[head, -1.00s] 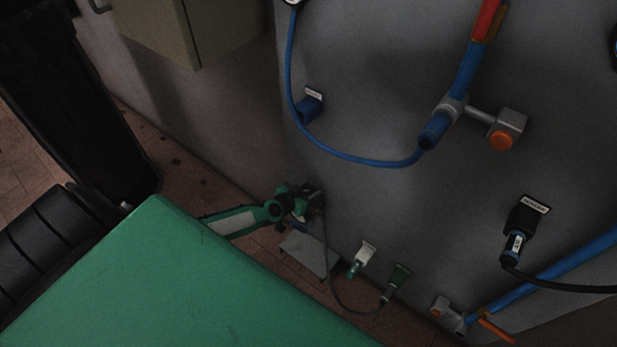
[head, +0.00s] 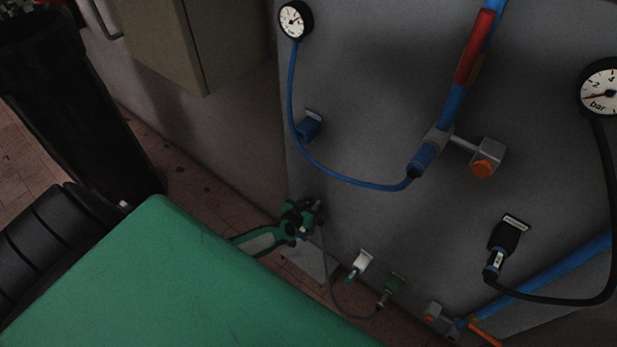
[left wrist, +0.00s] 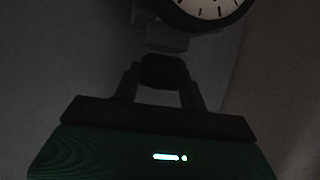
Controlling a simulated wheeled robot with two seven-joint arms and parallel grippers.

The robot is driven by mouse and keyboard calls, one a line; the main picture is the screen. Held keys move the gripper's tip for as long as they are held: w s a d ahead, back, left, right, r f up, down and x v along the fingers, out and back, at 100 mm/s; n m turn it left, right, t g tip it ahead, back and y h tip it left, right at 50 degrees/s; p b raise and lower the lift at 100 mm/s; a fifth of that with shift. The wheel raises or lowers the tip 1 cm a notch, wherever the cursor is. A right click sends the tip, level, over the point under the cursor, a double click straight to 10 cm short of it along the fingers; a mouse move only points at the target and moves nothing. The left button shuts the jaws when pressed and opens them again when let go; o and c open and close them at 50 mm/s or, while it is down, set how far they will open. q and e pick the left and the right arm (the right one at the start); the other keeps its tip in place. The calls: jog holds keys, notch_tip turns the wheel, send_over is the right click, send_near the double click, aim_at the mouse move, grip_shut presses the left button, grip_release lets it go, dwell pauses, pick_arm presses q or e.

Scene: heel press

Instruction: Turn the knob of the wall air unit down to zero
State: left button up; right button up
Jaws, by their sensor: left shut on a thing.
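My left gripper (head: 312,208) is low by the grey wall panel, on the green arm in the head view. In the left wrist view its two fingers (left wrist: 162,88) are shut on a dark rounded knob (left wrist: 162,69). A grey block (left wrist: 166,38) sits just beyond the knob. A white-faced dial with black marks (left wrist: 208,7) is cut off at the top edge. No needle shows in the visible part of the dial. In the head view the knob and its dial are hidden or too dark to make out. My right gripper is not in view.
The grey panel (head: 380,90) carries a small gauge (head: 295,20), a bar gauge (head: 602,90), blue pipes and an orange-ended valve (head: 482,168). A beige cabinet (head: 160,40) hangs left.

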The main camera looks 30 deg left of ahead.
pick_arm(q)
jog(key=shift+d+r+n+g+y+p, duration=0.15)
jog(key=shift+n+g+y+p, duration=0.15)
jog(key=shift+n+y+p, duration=1.35)
jog(key=shift+n+g+y+p, duration=0.35)
jog(key=shift+y+p, duration=0.2)
jog(key=shift+p, duration=0.1)
jog(key=shift+f+n+g+y, duration=0.2)
jog(key=shift+n+g+y, duration=0.25)
jog(key=shift+n+y, duration=0.45)
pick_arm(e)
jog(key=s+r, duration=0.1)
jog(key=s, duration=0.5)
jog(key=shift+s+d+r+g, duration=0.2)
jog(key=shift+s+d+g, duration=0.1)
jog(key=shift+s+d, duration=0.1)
pick_arm(q)
jog(key=o, duration=1)
jog(key=shift+c, duration=0.2)
jog(key=shift+r+p, duration=0.15)
jog(key=shift+p, duration=0.2)
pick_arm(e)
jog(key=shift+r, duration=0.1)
